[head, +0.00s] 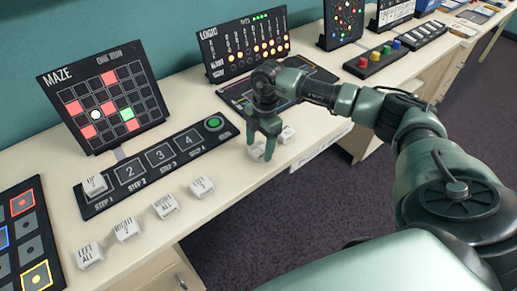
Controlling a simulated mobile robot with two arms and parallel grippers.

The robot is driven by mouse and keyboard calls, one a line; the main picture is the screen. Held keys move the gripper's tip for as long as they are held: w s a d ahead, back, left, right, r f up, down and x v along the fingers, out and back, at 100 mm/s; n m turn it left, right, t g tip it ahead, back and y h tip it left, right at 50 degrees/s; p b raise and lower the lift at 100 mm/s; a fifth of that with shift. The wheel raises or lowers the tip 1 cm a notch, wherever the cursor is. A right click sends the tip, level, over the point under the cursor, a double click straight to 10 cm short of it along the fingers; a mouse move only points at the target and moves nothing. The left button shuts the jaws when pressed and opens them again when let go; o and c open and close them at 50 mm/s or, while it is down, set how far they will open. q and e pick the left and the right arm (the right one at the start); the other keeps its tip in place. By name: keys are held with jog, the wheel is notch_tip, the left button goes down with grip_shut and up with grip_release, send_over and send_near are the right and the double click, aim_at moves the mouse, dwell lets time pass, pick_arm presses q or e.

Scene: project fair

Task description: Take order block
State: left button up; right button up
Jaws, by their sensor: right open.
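My right gripper (261,146) points down, open, at the front of the table right of the step board. A white block (257,154) is low at its fingers and partly hidden by them; I cannot tell whether they touch it. Another white block (288,134) lies just right of the gripper. More white order blocks lie along the front: "LEFT ALL" (89,256), one marked "2" (127,230), one marked "ALL" (165,206) and one with small print (202,187). A block (95,186) sits on the first slot of the black step board (110,202); slots 2, 3 and 4 are bare.
The black maze panel (84,82) stands behind the step board, which has a green button (214,123). A logic panel (243,46) stands behind a dark mat (312,69). A panel with coloured squares (22,238) is at left. The table's front edge is close to the blocks.

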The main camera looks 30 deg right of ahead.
jog(key=c, duration=1.2)
grip_shut()
pick_arm(q)
jog(key=shift+s, duration=0.1)
